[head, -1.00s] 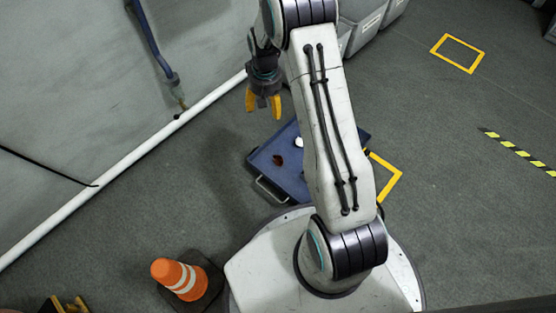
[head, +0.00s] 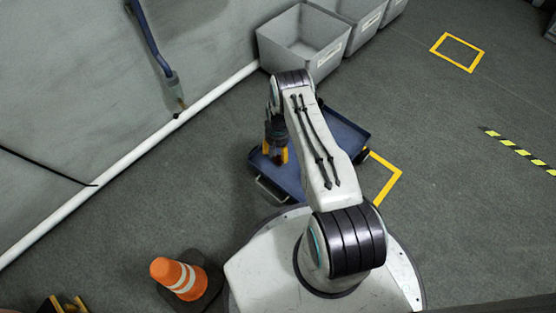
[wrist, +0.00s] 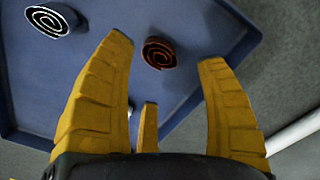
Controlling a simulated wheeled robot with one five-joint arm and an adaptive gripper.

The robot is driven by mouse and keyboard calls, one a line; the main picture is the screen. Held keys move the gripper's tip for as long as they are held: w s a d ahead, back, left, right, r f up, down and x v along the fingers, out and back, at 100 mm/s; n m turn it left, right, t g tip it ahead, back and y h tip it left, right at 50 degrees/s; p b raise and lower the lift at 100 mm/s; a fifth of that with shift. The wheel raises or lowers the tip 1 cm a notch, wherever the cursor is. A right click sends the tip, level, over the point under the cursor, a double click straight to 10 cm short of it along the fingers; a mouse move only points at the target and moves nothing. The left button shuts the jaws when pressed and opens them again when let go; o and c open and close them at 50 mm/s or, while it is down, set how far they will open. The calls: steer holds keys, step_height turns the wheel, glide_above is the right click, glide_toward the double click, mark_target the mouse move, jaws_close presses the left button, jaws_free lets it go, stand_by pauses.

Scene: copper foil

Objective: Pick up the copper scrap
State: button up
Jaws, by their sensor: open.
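The copper scrap (wrist: 160,53) is a small reddish-brown coil on the blue tray (wrist: 110,12) in the wrist view. My gripper (wrist: 165,70) has yellow fingers spread apart, open and empty. The coil appears between and just beyond the fingertips, with no contact visible. In the head view my gripper (head: 275,154) is over the left part of the blue tray (head: 345,132), pointing down. The copper scrap is hidden there behind my gripper.
A silver coil (wrist: 52,20) lies on the tray, left of the copper one. Grey bins (head: 303,40) stand along the wall beyond the tray. An orange cone (head: 180,277) stands near my base. The floor to the right is mostly clear.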

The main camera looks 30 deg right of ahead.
mark_target(278, 158)
steer(key=shift+w+d+f+b, duration=0.1)
steer(key=shift+f+b, duration=1.75)
steer(key=shift+f, duration=1.4)
steer(key=c, duration=1.3)
steer(key=shift+r, duration=0.1)
